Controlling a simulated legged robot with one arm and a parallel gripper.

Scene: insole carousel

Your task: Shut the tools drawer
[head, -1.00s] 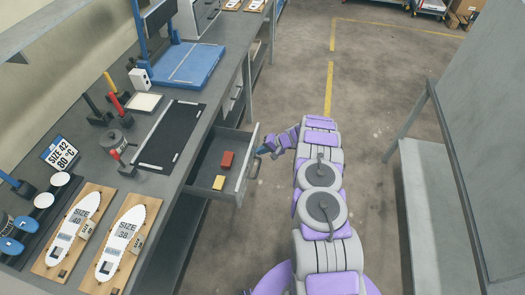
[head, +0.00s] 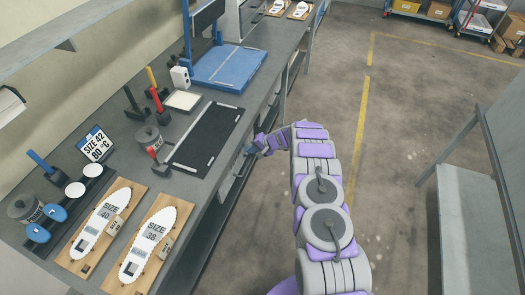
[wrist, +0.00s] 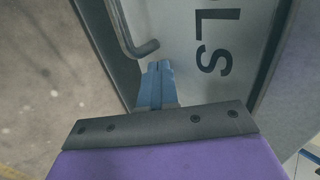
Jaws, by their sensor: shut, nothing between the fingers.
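The tools drawer (head: 237,172) is under the bench edge, and its inside no longer shows in the head view. It looks flush or nearly so; a small gap cannot be ruled out. In the wrist view its grey front (wrist: 210,22) fills the upper part, with the letters "OLS" visible and a metal bar handle (wrist: 133,40) at left. My gripper (head: 254,150) is at the drawer front. Its blue fingers (wrist: 158,70) are together and empty, pointing at the front beside the handle's end; whether they touch is unclear.
The grey workbench (head: 205,185) runs along the left, carrying a black mat (head: 207,140), a blue platform (head: 230,68) and insole boards (head: 155,240). A grey bench (head: 470,225) stands at the right. The floor between them is open.

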